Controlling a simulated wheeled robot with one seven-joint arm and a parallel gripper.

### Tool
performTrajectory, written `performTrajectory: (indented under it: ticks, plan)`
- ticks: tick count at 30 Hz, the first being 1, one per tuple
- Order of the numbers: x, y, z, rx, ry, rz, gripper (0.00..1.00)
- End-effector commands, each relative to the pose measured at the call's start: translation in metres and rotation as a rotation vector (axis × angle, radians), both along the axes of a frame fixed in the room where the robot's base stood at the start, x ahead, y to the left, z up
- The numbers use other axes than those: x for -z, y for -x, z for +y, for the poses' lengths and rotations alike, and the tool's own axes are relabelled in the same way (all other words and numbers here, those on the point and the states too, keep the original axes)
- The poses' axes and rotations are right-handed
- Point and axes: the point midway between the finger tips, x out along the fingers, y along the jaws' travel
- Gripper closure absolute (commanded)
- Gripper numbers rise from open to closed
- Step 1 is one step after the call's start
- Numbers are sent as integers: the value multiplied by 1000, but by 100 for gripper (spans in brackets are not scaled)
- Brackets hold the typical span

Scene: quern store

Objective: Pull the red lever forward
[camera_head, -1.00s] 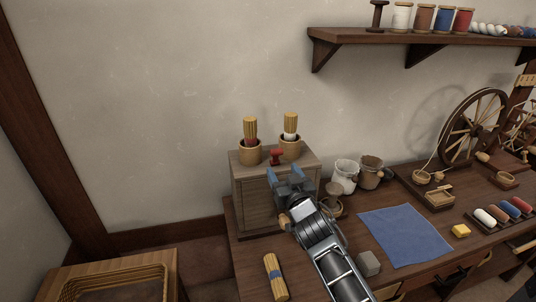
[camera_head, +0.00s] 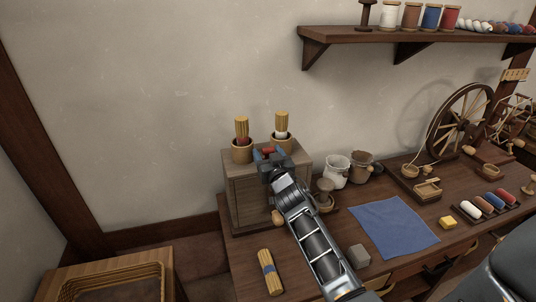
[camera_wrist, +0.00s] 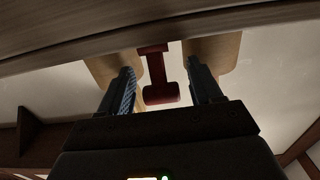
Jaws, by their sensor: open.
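The red lever (camera_head: 268,150) stands on top of the wooden box (camera_head: 238,190), between two cups of straw bundles. In the head view my gripper (camera_head: 269,156) covers most of it, and only a little red shows. In the wrist view the red lever (camera_wrist: 158,75) shows as a stem with a thicker knob end. My gripper (camera_wrist: 165,90) is open, with one finger on each side of the lever. A gap shows between each finger and the lever.
The left cup (camera_head: 241,151) and right cup (camera_head: 282,142) of straw flank the lever closely. A tied straw bundle (camera_head: 268,270), a grey block (camera_head: 359,256) and a blue cloth (camera_head: 394,226) lie on the bench. A white pot (camera_head: 337,172) stands right of the box.

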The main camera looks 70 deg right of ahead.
Motion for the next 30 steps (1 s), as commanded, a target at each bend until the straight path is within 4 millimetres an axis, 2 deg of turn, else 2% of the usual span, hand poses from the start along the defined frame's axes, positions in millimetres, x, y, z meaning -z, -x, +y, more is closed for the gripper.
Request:
performTrajectory:
  ticks: [2,17,30]
  plan:
    - [0,0,0,0,0,0,38]
    - [0,0,1,-1,0,0,85]
    - [8,0,2,-2,47,-41,86]
